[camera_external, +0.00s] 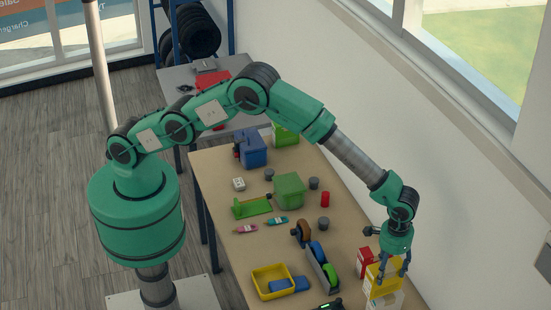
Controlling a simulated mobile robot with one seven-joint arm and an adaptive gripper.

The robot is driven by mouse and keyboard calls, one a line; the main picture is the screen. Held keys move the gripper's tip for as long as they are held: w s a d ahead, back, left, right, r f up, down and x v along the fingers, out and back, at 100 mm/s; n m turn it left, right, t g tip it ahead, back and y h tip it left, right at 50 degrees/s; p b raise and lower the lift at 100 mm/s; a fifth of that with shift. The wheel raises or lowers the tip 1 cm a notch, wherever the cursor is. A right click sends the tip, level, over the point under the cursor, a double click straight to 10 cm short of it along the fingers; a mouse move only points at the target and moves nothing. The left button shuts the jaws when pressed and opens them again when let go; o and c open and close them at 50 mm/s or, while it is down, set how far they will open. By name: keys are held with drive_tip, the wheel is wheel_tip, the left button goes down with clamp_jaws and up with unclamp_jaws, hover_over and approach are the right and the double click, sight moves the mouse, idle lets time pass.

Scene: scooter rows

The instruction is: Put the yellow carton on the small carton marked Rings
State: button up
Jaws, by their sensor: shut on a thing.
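My gripper (389,270) points down at the right front of the table and is shut on the yellow carton (380,283), with a finger on each side of it. A small white carton (386,303) shows directly below the yellow carton, partly cut off by the bottom edge of the picture. I cannot tell whether the two touch. A red and white carton (365,262) stands just behind and to the left of the yellow carton. Lettering is too small to read, so I cannot tell which carton is marked Rings.
The wooden table (214,168) holds a tape dispenser (322,266), a yellow tray (271,277), a blue block (281,285), a green box (289,190) and a blue box (252,150). A red cylinder (325,199) stands mid-table. The wall (440,190) runs close along the right side.

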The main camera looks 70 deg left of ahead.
drive_tip(key=shift+f, duration=0.1)
drive_tip(key=shift+f+p, duration=0.45)
drive_tip(key=shift+f, duration=1.2)
drive_tip(key=shift+f, duration=0.1)
drive_tip(key=o, duration=1.9)
wheel_tip(320, 180, up, 12)
drive_tip(key=shift+r+b, duration=0.15)
drive_tip(key=shift+b, duration=0.85)
